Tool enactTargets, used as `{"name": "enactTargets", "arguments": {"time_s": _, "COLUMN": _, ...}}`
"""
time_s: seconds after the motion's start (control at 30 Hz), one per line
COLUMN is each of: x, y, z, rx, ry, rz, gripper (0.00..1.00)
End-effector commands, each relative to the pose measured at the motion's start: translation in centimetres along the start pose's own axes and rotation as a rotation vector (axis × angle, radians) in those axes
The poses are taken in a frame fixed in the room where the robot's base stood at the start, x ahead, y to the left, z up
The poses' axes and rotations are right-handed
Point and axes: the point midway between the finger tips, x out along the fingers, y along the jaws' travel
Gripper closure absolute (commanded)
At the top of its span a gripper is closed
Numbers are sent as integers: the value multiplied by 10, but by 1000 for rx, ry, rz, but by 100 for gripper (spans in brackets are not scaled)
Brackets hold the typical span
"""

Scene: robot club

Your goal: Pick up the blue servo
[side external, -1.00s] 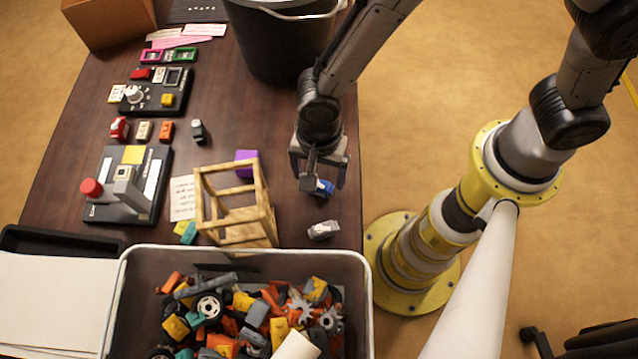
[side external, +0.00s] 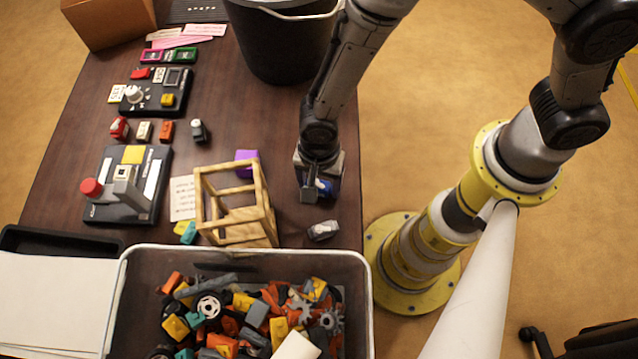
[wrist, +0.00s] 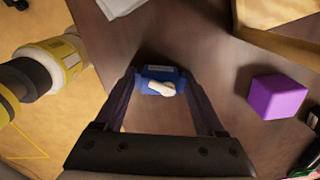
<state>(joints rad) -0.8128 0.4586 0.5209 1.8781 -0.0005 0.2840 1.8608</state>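The blue servo (wrist: 155,74) has a white horn on top and lies between my fingertips in the wrist view. It also shows in the side view as a small blue patch (side external: 326,187), partly hidden by my gripper (side external: 319,192). In the wrist view both fingers of my gripper (wrist: 160,80) meet the servo's two ends, so it is shut on the servo. The servo is at or just above the table; I cannot tell whether it is clear of the surface.
A wooden frame (side external: 203,207) and a purple block (side external: 247,157) stand left of my gripper. A grey servo-like part (side external: 323,231) lies nearer the bin of parts (side external: 366,290). A black bucket (side external: 283,50) stands behind. The table's right edge is close by.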

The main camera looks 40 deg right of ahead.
Motion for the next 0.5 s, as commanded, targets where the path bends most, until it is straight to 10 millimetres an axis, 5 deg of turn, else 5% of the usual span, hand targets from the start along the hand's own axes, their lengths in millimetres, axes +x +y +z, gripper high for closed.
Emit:
{"name": "enactTargets", "arguments": {"time_s": 0.13, "x": 0, "y": 0, "z": 0, "rx": 0, "ry": 0, "rz": -1, "gripper": 84}}
{"name": "enactTargets", "arguments": {"time_s": 0.5, "x": -7, "y": -1, "z": 0, "rx": 0, "ry": -1, "rz": -2, "gripper": 84}}
